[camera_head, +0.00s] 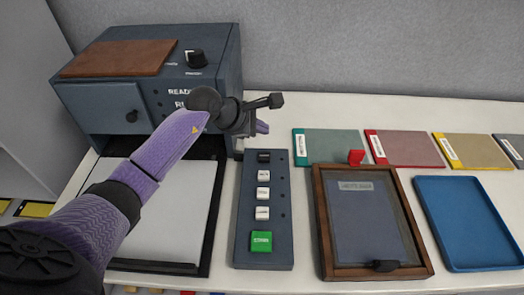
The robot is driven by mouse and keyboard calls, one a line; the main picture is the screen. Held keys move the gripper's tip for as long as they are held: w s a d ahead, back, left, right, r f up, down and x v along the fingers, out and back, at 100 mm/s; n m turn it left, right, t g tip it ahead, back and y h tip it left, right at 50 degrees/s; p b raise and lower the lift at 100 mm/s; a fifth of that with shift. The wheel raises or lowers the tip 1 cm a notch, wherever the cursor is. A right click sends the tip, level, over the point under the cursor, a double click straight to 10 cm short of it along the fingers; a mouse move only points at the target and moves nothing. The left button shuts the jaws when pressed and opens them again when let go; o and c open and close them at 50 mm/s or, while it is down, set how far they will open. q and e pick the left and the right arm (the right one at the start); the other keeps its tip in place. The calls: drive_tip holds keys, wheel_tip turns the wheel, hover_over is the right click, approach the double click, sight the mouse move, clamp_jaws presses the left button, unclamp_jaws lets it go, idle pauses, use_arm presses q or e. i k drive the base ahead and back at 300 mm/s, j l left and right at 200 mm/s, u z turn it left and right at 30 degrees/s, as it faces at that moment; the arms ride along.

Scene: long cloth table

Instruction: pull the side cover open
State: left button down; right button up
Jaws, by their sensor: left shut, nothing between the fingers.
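The blue-grey machine (100,62) stands at the back left of the table. Its narrow right side (234,62) shows only edge-on, so I cannot make out the side cover or how far it is open. My left arm reaches across the front of the machine from the lower left. My left gripper (268,103) is shut and empty, just beyond the machine's right front corner. Its wrist hides part of the machine's lower right front. I cannot tell whether the gripper touches the side. My right gripper is not in view.
The machine has a front door with a knob (131,116) and a top dial (195,58). A button panel (263,225), a framed case (324,230) and a blue tray (429,215) stand to the right. Coloured folders (335,143) lie behind. A grey partition (380,45) closes the back.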

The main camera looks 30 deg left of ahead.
sight(116, 107)
drive_tip(key=u, duration=2)
